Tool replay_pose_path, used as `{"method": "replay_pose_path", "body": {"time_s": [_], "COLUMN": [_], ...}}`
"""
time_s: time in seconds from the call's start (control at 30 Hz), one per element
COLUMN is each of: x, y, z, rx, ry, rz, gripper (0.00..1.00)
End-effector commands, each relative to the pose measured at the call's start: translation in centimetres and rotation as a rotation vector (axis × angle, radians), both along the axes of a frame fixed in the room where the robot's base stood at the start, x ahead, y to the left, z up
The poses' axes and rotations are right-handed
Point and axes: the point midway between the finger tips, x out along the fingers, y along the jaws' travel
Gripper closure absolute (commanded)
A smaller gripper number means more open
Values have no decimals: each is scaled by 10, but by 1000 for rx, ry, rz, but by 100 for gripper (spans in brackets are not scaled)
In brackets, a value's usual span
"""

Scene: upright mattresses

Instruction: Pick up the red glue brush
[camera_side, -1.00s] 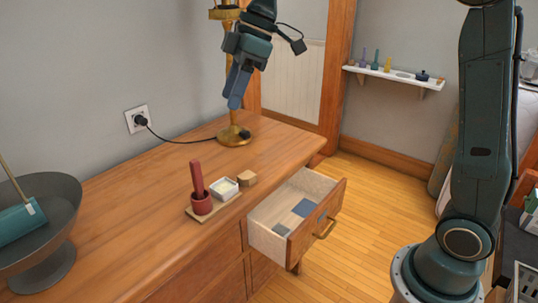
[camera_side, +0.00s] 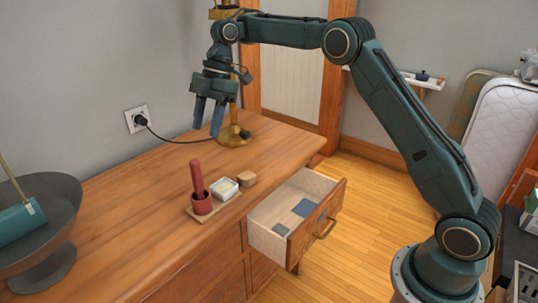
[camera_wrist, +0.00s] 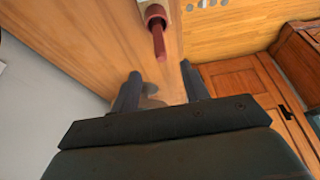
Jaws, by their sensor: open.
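The red glue brush (camera_side: 198,179) stands upright in a small red pot (camera_side: 202,204) on a wooden tray (camera_side: 220,208) on the dresser top. In the wrist view the brush (camera_wrist: 159,42) shows near the top edge, beyond the fingertips. My gripper (camera_side: 207,131) points down with its two blue fingers apart and nothing between them. It is above the dresser, up and behind the brush in the side view, and clear of it. In the wrist view my gripper (camera_wrist: 162,76) is also open. The brush's lower end is hidden in the pot.
A white dish (camera_side: 224,189) and a wooden block (camera_side: 247,178) sit beside the pot. An open drawer (camera_side: 300,215) juts out at the right. A brass lamp (camera_side: 235,135) with a cord stands behind my gripper. A dark bowl (camera_side: 45,240) is at the left.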

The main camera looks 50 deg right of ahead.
Motion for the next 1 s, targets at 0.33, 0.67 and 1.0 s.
{"method": "replay_pose_path", "body": {"time_s": [0.33,0.67,1.0], "x": [0,0,0], "y": [2,9,18], "z": [-3,-17,-39], "rx": [3,6,3], "ry": [2,3,3], "rz": [0,-1,-1], "gripper": [55,55,55]}}
